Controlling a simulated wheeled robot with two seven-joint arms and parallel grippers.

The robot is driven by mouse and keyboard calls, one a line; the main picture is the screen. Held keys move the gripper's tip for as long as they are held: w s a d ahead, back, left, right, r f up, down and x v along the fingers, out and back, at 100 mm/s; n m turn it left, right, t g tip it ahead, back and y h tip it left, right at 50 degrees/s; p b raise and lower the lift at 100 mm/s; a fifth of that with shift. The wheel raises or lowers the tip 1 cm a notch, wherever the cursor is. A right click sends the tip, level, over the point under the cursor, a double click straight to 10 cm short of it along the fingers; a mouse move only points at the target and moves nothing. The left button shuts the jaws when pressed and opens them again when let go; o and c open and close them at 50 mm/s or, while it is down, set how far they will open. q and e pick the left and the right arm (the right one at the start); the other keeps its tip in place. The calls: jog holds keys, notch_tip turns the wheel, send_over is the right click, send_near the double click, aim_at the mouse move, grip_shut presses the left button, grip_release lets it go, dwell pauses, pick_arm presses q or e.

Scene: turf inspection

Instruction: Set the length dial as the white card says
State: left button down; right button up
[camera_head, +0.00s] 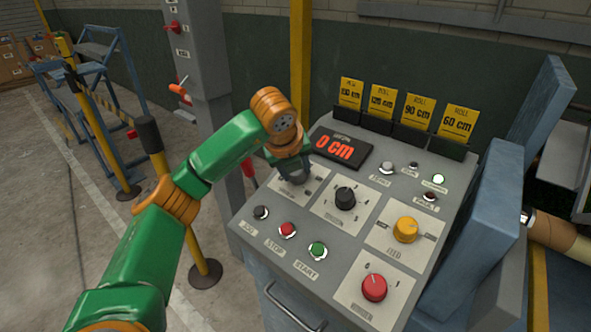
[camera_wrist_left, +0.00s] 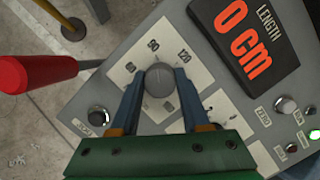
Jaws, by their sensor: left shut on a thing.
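My left gripper (camera_head: 293,172) reaches down onto the upper left dial of the grey console (camera_head: 262,196). In the left wrist view its two fingers (camera_wrist_left: 160,96) stand on either side of the grey length dial (camera_wrist_left: 159,80) and are shut on it. The plate (camera_wrist_left: 191,66) around the dial bears the numbers 60, 90 and 120; other marks are partly covered by the fingers. I cannot make out the dial's pointer. The length display (camera_head: 341,147) reads 0 cm in red; it also shows in the left wrist view (camera_wrist_left: 243,38). I see no white card and no right gripper.
Yellow roll cards (camera_head: 417,106) stand along the console's back. A black dial (camera_head: 345,198), a yellow knob (camera_head: 405,230), a red knob (camera_head: 374,288) and the red stop (camera_head: 287,230) and green start (camera_head: 318,249) buttons lie close by. A green lamp (camera_head: 438,179) is lit.

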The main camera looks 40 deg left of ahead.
dwell(0.4)
pick_arm(q)
jog(key=shift+c, duration=1.9)
grip_release()
jog(key=v, duration=0.7)
jog(key=shift+b, duration=0.3)
jog(key=shift+w, duration=0.1)
